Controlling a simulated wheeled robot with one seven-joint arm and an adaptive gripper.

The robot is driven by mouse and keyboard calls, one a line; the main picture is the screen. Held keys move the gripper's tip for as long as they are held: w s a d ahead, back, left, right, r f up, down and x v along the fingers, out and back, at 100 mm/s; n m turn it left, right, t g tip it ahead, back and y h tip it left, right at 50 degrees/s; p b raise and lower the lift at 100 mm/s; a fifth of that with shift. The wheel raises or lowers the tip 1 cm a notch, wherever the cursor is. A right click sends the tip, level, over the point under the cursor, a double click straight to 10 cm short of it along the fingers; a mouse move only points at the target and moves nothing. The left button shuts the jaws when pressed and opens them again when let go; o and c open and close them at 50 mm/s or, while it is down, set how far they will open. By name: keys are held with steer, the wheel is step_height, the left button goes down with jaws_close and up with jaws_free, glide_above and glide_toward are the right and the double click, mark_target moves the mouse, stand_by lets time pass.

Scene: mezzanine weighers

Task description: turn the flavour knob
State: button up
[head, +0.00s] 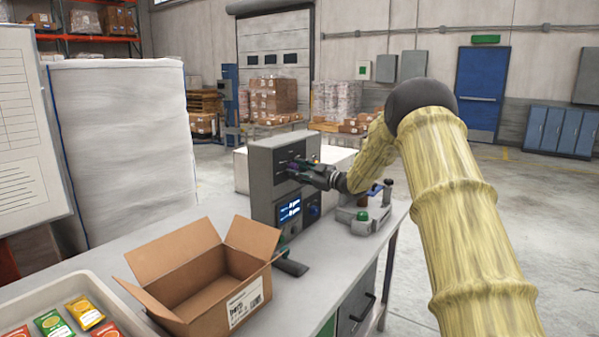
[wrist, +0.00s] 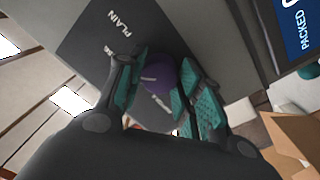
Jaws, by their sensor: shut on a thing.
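The flavour knob (wrist: 160,73) is purple and round. In the wrist view it sits between the two teal-padded fingers of my gripper (wrist: 165,88), which is shut on it. The knob is on the dark front panel of a grey machine (head: 262,178); the word PLAIN (wrist: 124,24) shows on the panel beside it. In the head view my gripper (head: 301,169) reaches the upper part of the machine's front from the right and mostly hides the knob.
The machine has a lit screen (head: 289,210) below the knob. An open cardboard box (head: 190,252) stands on the table (head: 320,300) in front of it. A tray (head: 40,296) of coloured packets lies at lower left. A device with a green knob (head: 362,218) stands right of the machine.

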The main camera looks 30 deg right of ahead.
steer(key=o, duration=0.9)
steer(key=shift+w+f, duration=0.15)
steer(key=shift+c, duration=0.2)
steer(key=shift+o, duration=0.9)
steer(key=shift+w+d+f, duration=0.1)
steer(key=shift+w+f, duration=0.05)
steer(key=shift+s+r, duration=0.2)
steer(key=shift+s, duration=0.1)
steer(key=v, duration=1.1)
steer(key=shift+s+d, duration=0.25)
steer(key=shift+s, duration=0.1)
steer(key=shift+f, duration=0.1)
